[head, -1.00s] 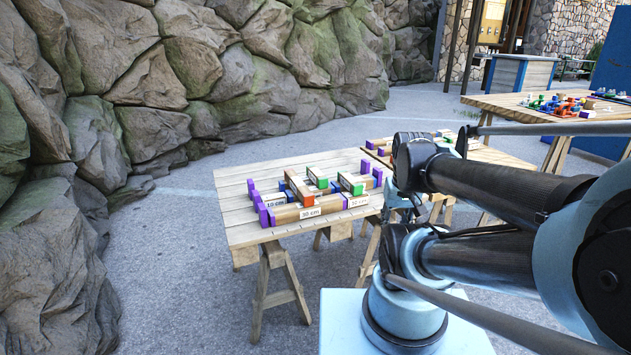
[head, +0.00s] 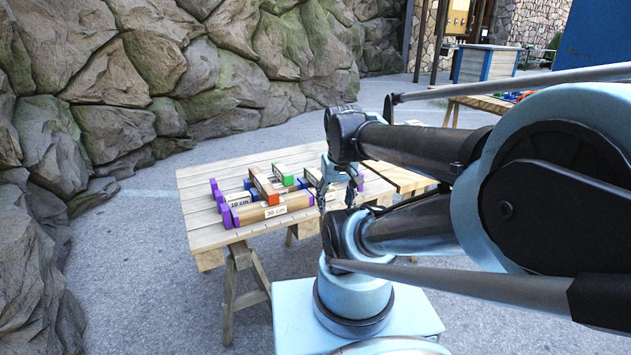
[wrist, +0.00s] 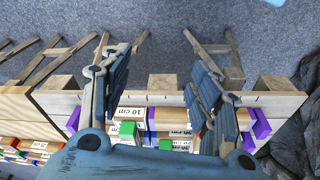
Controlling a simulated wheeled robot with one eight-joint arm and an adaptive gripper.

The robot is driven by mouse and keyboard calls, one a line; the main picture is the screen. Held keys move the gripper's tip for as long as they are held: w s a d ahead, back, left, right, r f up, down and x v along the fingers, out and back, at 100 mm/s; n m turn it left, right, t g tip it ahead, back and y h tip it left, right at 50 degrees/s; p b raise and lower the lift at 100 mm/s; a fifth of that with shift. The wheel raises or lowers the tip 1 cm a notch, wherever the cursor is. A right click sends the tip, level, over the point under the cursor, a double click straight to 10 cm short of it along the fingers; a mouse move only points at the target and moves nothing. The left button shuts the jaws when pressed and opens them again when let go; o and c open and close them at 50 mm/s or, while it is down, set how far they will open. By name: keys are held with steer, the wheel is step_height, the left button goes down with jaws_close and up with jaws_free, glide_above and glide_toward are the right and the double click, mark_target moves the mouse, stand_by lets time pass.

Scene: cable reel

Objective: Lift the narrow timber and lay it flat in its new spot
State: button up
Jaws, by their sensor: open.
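Several timbers with coloured ends lie on the slatted table (head: 200,232); I cannot tell which one is the narrow timber. A long timber marked 30 cm (head: 290,206), with a purple end, lies along the front, and its label also shows in the wrist view (wrist: 180,127). An orange-ended timber (head: 264,186) rests across others behind it. A green-ended timber (head: 284,170) lies farther back. My gripper (head: 336,204) is open over the table's right part, by the right end of the front timber. In the wrist view its fingers (wrist: 165,50) are spread wide with nothing between them.
A second table (head: 400,178) adjoins on the right, partly hidden by my arm. The table's left side and front strip are bare. A rock wall (head: 200,70) rises behind.

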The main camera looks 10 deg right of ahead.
steer(key=w+r, duration=0.6)
steer(key=w, duration=0.2)
step_height(320, 180, up, 2)
steer(key=n+g, duration=0.2)
steer(key=n, duration=0.1)
glide_above(316, 173)
step_height(316, 173, down, 12)
steer(key=shift+s+r, duration=0.1)
steer(key=f, duration=0.3)
steer(key=shift+w+f, duration=0.25)
steer(key=shift+f, duration=0.8)
steer(key=c, duration=1.2)
